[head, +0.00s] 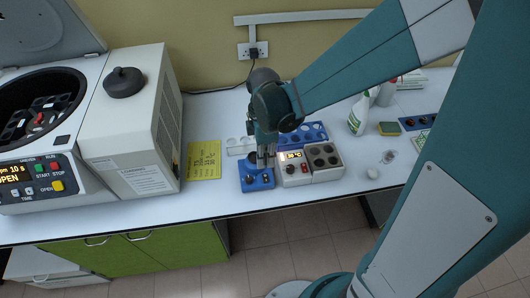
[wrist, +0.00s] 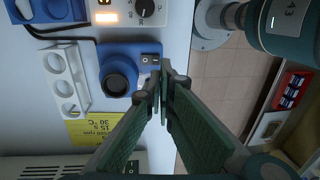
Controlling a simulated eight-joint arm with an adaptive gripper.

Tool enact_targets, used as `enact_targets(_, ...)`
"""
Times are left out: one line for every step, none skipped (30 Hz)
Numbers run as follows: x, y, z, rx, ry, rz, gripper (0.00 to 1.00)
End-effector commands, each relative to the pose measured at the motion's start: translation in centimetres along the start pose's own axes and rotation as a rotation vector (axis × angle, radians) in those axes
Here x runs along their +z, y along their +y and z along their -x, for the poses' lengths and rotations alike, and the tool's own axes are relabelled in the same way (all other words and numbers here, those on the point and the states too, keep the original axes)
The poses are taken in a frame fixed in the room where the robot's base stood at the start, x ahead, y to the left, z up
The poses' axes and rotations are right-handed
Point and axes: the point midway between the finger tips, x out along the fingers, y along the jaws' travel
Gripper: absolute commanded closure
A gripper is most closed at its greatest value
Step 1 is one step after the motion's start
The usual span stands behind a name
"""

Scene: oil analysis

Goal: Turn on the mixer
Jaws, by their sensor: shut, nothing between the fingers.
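The mixer (head: 259,183) is a small blue box with a round black cup on top, near the front edge of the table. In the wrist view the mixer (wrist: 108,50) shows its black cup and a small black rocker switch (wrist: 150,59) on its right part. My gripper (head: 266,160) is over the mixer in the head view and hides part of it. In the wrist view my gripper (wrist: 163,80) is shut and empty, its fingertips just beside the switch. I cannot tell whether they touch it.
A white heating block (head: 294,180) with a lit orange display stands just right of the mixer. A blue rack (head: 312,133) and a white holder (head: 238,147) are behind. A yellow note (head: 204,160) lies left, near a large centrifuge (head: 38,195) with its lid open.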

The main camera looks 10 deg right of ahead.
Motion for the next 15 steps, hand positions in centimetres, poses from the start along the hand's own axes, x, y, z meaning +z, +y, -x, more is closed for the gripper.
enact_targets(0.0,0.1,-0.6,0.0,0.0,0.0,1.0)
enact_targets(0.0,0.0,-0.9,0.0,0.0,0.0,1.0)
enact_targets(0.0,0.0,-1.3,0.0,0.0,0.0,1.0)
enact_targets(0.0,0.0,-1.6,0.0,0.0,0.0,1.0)
enact_targets(0.0,0.0,-2.0,0.0,0.0,0.0,1.0)
enact_targets(0.0,0.0,-2.4,0.0,0.0,0.0,1.0)
enact_targets(0.0,0.1,-2.7,0.0,0.0,0.0,1.0)
enact_targets(0.0,0.0,-3.0,0.0,0.0,0.0,1.0)
enact_targets(0.0,0.0,-3.4,0.0,0.0,0.0,1.0)
enact_targets(0.0,0.0,-3.7,0.0,0.0,0.0,1.0)
enact_targets(0.0,0.1,-4.0,0.0,0.0,0.0,1.0)
enact_targets(0.0,0.1,-4.4,0.0,0.0,0.0,1.0)
enact_targets(0.0,0.0,-4.7,0.0,0.0,0.0,1.0)
enact_targets(0.0,0.0,-5.0,0.0,0.0,0.0,1.0)
enact_targets(0.0,0.0,-5.3,0.0,0.0,0.0,1.0)
